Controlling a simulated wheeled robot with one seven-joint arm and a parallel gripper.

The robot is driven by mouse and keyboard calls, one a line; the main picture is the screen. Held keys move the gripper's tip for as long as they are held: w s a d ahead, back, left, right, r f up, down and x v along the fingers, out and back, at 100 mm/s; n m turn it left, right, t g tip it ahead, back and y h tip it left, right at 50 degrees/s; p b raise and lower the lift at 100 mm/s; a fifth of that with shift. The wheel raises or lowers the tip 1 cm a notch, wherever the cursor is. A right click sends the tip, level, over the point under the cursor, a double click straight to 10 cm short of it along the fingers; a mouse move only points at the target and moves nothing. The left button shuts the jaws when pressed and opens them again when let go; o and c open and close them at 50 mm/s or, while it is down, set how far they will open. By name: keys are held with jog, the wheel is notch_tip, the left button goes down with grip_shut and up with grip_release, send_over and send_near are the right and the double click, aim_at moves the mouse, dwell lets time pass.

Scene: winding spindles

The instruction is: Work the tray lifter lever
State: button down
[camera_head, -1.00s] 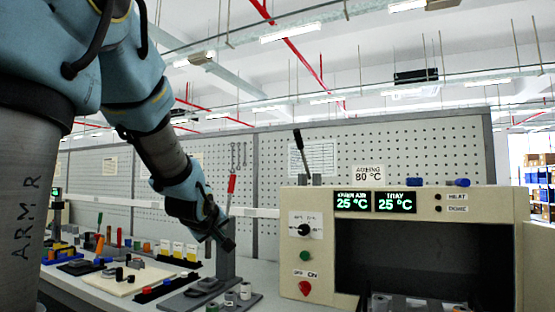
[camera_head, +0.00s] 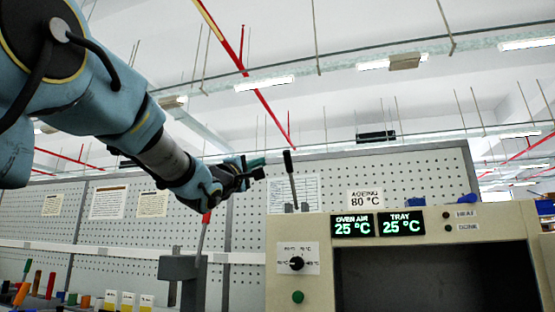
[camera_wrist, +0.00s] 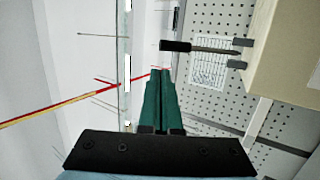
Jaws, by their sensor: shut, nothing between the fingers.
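A lever (camera_head: 291,178) with a black grip and a thin metal shaft stands nearly upright between two small grey posts on top of the beige oven (camera_head: 250,270), at its left end. My gripper (camera_head: 262,161) is shut and empty, its teal fingers pointing right toward the lever's grip. In the head view the fingertips look close to the grip, on its left. In the wrist view the lever (camera_wrist: 190,47) lies sideways beyond the tips of my gripper (camera_wrist: 160,74), with a gap between them in the picture. I cannot tell the depth of that gap.
The oven front has two green displays (camera_head: 379,224), a dial (camera_head: 296,263) and a green button (camera_head: 298,297). A red-handled lever on a grey stand (camera_head: 180,268) is below my arm. Blue parts (camera_head: 420,201) lie on the oven top. A pegboard wall (camera_head: 240,200) stands behind.

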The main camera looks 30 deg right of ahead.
aim_at(284, 152)
jog(key=p+x, duration=0.4)
jog(key=x, duration=1)
jog(key=shift+w+f, duration=0.1)
jog(key=shift+f, duration=0.05)
